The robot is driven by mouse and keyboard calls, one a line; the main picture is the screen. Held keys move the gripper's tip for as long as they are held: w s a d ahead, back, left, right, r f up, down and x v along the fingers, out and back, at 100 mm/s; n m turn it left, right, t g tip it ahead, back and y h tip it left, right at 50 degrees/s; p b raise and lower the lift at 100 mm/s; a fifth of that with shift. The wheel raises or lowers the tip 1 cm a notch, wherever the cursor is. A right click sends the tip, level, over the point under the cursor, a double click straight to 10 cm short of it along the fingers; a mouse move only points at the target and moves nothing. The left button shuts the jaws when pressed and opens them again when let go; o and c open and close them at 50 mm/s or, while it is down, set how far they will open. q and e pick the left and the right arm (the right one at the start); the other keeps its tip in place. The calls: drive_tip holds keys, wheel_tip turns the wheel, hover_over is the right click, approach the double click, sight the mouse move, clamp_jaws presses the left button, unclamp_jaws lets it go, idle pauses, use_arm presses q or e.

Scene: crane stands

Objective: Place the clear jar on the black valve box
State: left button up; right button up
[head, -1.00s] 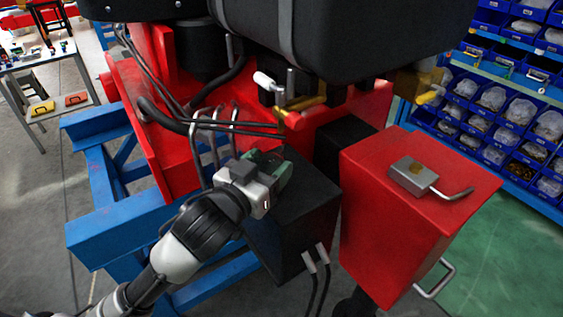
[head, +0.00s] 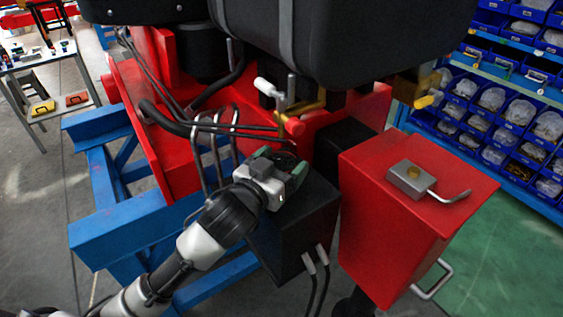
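The black valve box (head: 292,238) stands in the middle of the head view, between the red frame and a red box. My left gripper (head: 282,161) is over its top, at the back edge, with its green-tipped fingers spread apart. A faint, dark, rounded see-through shape shows between the fingertips; it may be the clear jar, but I cannot make out its outline or whether it touches the box. The gripper body hides part of the box top. My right gripper is not in view.
A red box (head: 405,215) with a grey metal block and lever (head: 412,182) on top stands close on the right. Bent grey pipes (head: 215,150) rise just left of my gripper. A brass valve with a white handle (head: 285,98) hangs above and behind it.

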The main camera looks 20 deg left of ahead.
use_arm(q)
drive_tip(key=shift+o, duration=0.3)
drive_tip(key=shift+s, duration=0.1)
drive_tip(key=shift+r, duration=0.2)
drive_tip(key=shift+s+a+f, duration=0.1)
drive_tip(key=shift+s+f, duration=0.05)
drive_tip(key=shift+s, duration=0.05)
drive_tip(key=p+v, duration=0.1)
drive_tip(key=v, duration=1)
drive_tip(key=shift+s+p, duration=0.25)
drive_tip(key=shift+p, duration=0.1)
